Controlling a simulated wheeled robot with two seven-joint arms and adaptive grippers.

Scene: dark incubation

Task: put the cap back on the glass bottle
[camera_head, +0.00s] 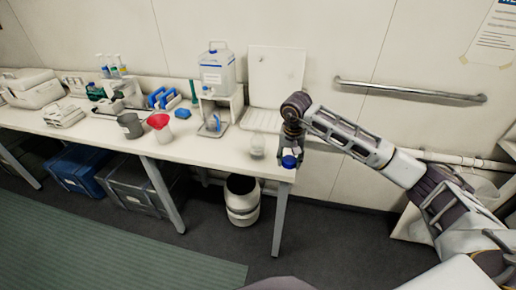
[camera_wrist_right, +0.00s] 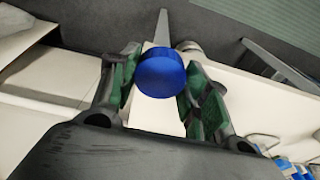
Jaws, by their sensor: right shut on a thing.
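The blue cap (camera_head: 289,161) is held between the fingertips of my right gripper (camera_head: 290,152), at the right end of the white bench. The wrist view shows the same round blue cap (camera_wrist_right: 161,72) between the two green-padded fingers of the right gripper (camera_wrist_right: 155,85). A small clear vessel (camera_head: 257,147), which looks like the glass bottle, stands upright on the bench just left of the gripper, apart from the cap. No cap shows on it. It is too small to make out its neck. My left gripper is not in view.
A wall rail (camera_head: 410,91) runs on the right. The bench's right corner is close to the gripper.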

